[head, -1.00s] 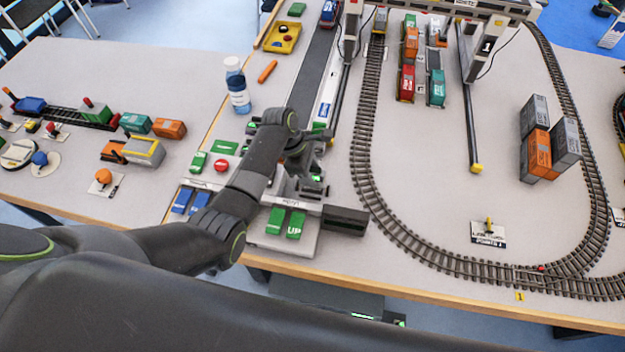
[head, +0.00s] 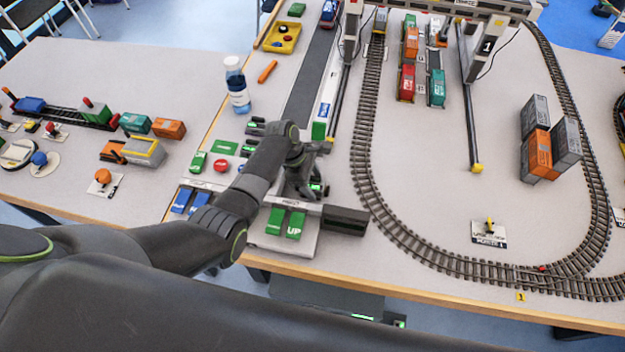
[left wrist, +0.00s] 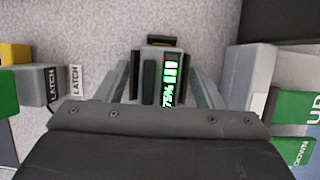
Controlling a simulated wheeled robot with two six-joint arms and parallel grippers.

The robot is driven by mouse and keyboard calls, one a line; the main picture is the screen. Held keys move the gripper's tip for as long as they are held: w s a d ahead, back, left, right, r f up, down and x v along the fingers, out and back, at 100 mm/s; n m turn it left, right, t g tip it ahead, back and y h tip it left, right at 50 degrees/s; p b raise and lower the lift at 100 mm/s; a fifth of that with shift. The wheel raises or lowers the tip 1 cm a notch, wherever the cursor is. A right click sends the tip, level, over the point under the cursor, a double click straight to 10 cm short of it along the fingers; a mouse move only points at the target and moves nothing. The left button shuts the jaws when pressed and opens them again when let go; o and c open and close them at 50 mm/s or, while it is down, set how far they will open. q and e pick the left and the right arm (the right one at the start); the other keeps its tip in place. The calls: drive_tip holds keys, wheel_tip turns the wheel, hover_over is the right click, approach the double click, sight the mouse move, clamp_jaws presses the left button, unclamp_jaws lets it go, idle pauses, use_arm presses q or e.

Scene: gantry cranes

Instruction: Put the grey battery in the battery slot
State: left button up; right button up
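The grey battery (left wrist: 148,58) shows in the left wrist view with a black strip and a lit green display reading 75%. My left gripper (left wrist: 162,78) has its two fingers on either side of it, with dark pads close against its sides; it looks shut on the battery. In the head view my left gripper (head: 302,188) is low over the grey station beside the green UP button, and a small green light shows below it. The battery slot is mostly hidden by the gripper and battery, so I cannot tell whether the battery is seated. My right gripper is not in view.
The green UP button (head: 296,225) and blue buttons (head: 181,200) stand near the front edge. A LATCH label (left wrist: 75,82) is left of the gripper. A bottle (head: 236,86) stands behind the arm. The loop track (head: 372,190) lies to the right.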

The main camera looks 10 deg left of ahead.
use_arm(q)
drive_tip(key=v, duration=1.2)
idle(0.6)
